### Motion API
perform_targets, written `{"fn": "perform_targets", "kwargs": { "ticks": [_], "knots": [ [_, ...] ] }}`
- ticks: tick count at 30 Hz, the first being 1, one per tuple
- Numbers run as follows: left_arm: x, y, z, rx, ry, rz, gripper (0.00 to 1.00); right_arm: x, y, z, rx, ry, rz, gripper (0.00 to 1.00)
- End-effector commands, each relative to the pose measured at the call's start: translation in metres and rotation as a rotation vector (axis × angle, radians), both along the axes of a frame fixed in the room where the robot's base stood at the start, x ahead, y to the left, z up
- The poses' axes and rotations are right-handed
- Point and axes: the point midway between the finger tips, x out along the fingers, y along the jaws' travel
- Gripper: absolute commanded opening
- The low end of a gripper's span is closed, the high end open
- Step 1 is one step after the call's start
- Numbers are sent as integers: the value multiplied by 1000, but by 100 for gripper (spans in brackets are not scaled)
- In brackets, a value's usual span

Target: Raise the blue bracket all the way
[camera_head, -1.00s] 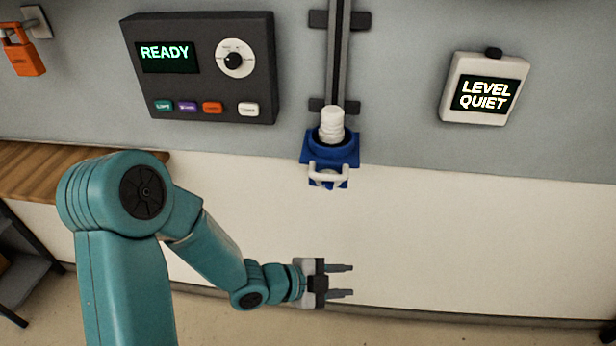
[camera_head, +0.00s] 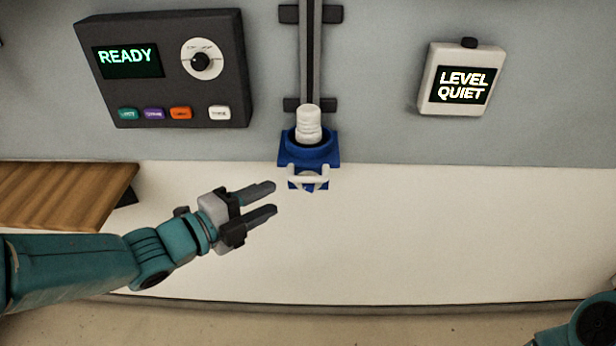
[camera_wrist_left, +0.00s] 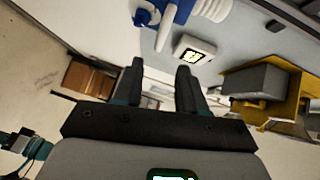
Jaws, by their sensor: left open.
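The blue bracket (camera_head: 289,157) sits at the lower end of a dark vertical rail (camera_head: 310,60) on the grey wall. It carries a white ribbed piece (camera_head: 308,125) and has a white handle (camera_head: 308,179) at its front. My left gripper (camera_head: 273,198) is open and empty, just left of and a little below the handle in the head view, apart from it. In the left wrist view, the bracket (camera_wrist_left: 183,12) shows at the top, beyond the open fingers (camera_wrist_left: 160,66). Part of my right arm (camera_head: 597,325) shows at the bottom right; its gripper cannot be made out.
A dark panel (camera_head: 170,88) reading READY, with a dial and several buttons, is on the wall at left. A white display (camera_head: 445,90) reading LEVEL QUIET is at right. A wooden surface (camera_head: 60,190) juts in at left. The pale area right of the bracket is clear.

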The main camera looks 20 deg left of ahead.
Motion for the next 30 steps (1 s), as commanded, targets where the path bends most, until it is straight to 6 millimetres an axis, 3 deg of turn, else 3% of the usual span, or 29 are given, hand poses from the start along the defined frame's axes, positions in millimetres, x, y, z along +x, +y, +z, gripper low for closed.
{"fn": "perform_targets", "kwargs": {
  "ticks": [6, 13, 18, 27, 28, 30],
  "knots": [
    [48, -27, -6, -1, 5, -4, 41, 0, 0, 9, 0, 0, 0, 43],
    [86, -46, -13, -1, 4, 1, 41, 0, 0, 18, 0, 0, 0, 43],
    [100, -54, -16, -1, 2, 2, 41, 0, 0, 21, 0, 0, 0, 43],
    [103, -55, -17, 0, 2, 3, 41, 0, 0, 21, 0, 0, 0, 43],
    [102, -55, -17, 0, 2, 3, 38, 0, 0, 21, 0, 0, 0, 43],
    [102, -55, -17, -1, 2, 3, 15, 0, 0, 21, 0, 0, 0, 43]
  ]
}}
